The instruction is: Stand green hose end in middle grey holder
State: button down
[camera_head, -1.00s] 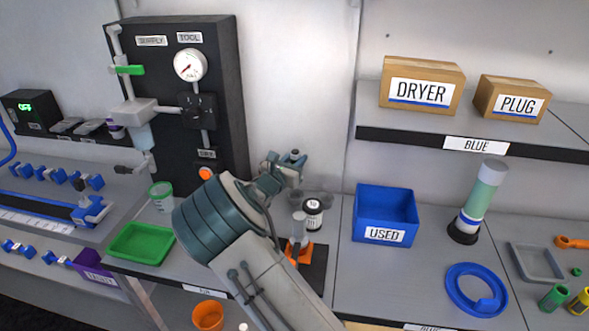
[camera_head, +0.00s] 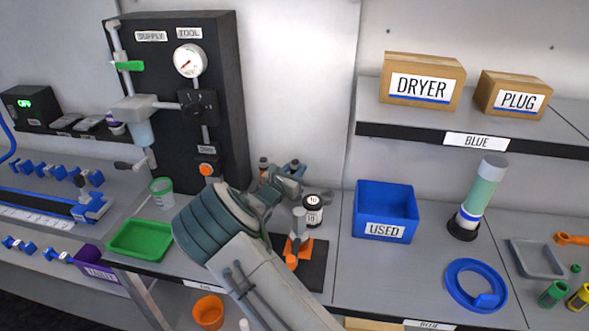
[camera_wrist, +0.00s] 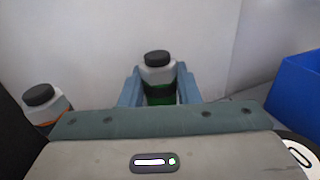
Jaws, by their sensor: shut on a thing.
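I cannot make out the middle grey holder; my gripper and wrist cover that area.
An orange-based tool (camera_head: 298,246) stands on a black mat. The blue USED bin (camera_head: 386,212) is further right. The black panel (camera_head: 181,80) rises at the left. A green tray (camera_head: 141,240) lies front left.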

jog(key=c, duration=1.1)
grip_release()
jog(key=shift+r+p, duration=0.3)
jog(key=shift+p, duration=0.1)
jog(key=v, duration=0.6)
jog(key=b+v, duration=0.1)
jog(key=v, duration=0.5)
jog(key=shift+r+b, duration=0.2)
jog(key=shift+b, duration=0.1)
